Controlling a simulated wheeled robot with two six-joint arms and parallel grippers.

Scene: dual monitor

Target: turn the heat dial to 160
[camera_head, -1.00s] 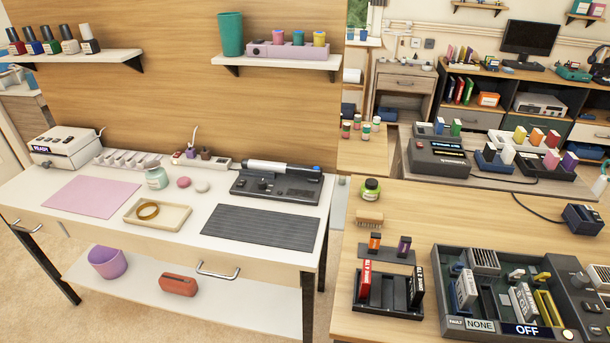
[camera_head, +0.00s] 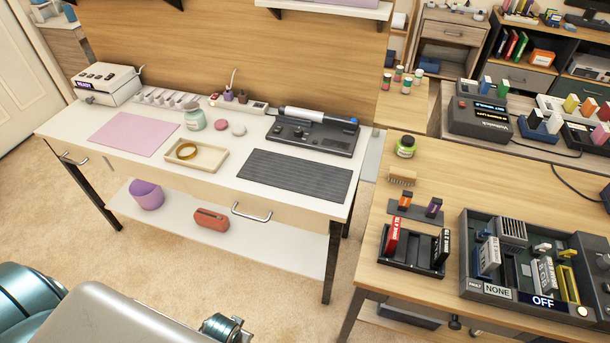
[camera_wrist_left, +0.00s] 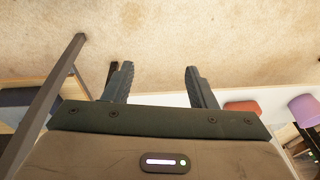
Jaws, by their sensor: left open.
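A black console (camera_head: 312,133) with a white, blue-tipped pen-like tool lying along its top sits at the back right of the white table. A small dark round knob (camera_head: 299,131) shows on the console, but I cannot read any number by it. I cannot tell for sure that this is the heat dial. In the left wrist view my left gripper (camera_wrist_left: 157,82) is open and empty, its two dark fingers apart over the beige floor. Neither gripper shows in the head view, and my right gripper is in no view.
The white table (camera_head: 75,138) also holds a grey ribbed mat (camera_head: 295,174), a tray (camera_head: 195,158) with a gold ring, a pink mat (camera_head: 133,132) and a white box labelled READY (camera_head: 106,82). Its lower shelf holds a purple bin (camera_head: 147,194) and a red-orange case (camera_head: 211,219).

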